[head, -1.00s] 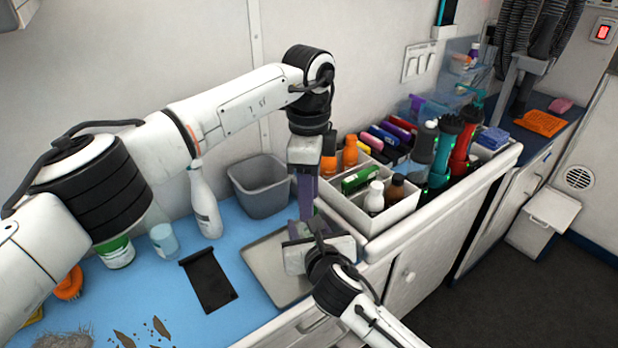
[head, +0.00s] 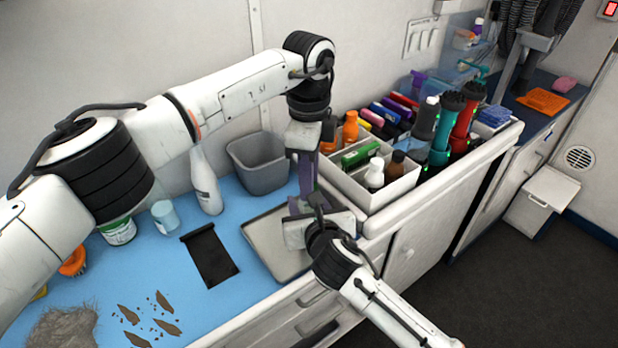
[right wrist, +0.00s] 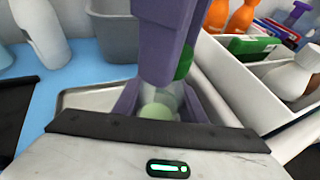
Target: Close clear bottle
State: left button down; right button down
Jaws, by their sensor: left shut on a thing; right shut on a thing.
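The clear bottle (right wrist: 158,107) stands upright over the metal tray, held between the purple fingers of my right gripper (right wrist: 160,112); pale green shows inside it. My left gripper (head: 305,178) points straight down from above. In the right wrist view its purple fingers (right wrist: 168,55) are shut around a green cap (right wrist: 184,62) at the bottle's top. Whether the cap sits on the neck or just above it is hidden by the fingers. In the head view my right gripper (head: 303,208) comes in from the lower right, just below the left one, and the bottle is hidden.
The metal tray (head: 262,240) lies below the grippers. A white caddy (head: 392,190) with several bottles is close on the right. A black mat (head: 210,258) lies left of the tray.

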pick_arm(q)
jog(key=m, duration=1.4)
jog(key=shift+m, duration=0.4)
jog(key=m, duration=1.7)
jog(key=shift+f, duration=0.1)
jog(key=m, duration=1.1)
jog(key=shift+m, duration=0.3)
jog(key=c, duration=1.4)
grip_release()
jog(key=shift+c, duration=0.2)
